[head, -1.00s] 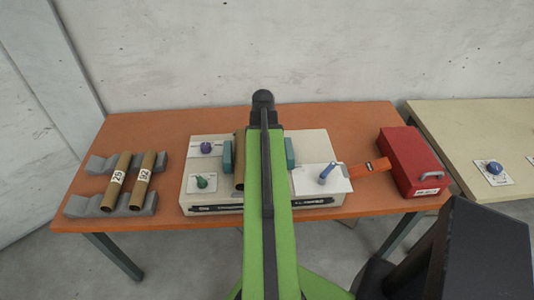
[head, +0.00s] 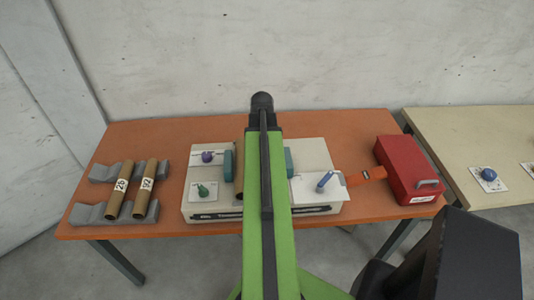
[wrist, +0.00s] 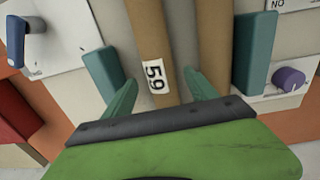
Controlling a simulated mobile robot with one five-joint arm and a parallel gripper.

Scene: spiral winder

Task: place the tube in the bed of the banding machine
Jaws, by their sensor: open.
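A brown cardboard tube labelled 59 (wrist: 147,45) lies lengthwise on the banding machine (head: 311,152), between its two teal side blocks (wrist: 103,75) (wrist: 252,52). A second brown, tube-like length (wrist: 213,50) runs parallel to it, with a grey strip between; I cannot tell whether it is part of the bed. My gripper (wrist: 162,88) is open over the machine, its teal fingers on either side of the 59 tube. I cannot tell whether they touch it. In the head view my arm hides most of the bed; a brown edge (head: 239,162) shows beside the left block.
Two labelled tubes (head: 120,190) (head: 146,187) lie on a grey rack (head: 84,213) at the left. A red box (head: 405,165) stands at the table's right. The machine carries a blue lever (head: 325,181), purple knob (head: 207,156) and green knob (head: 202,190). A second table (head: 465,140) is further right.

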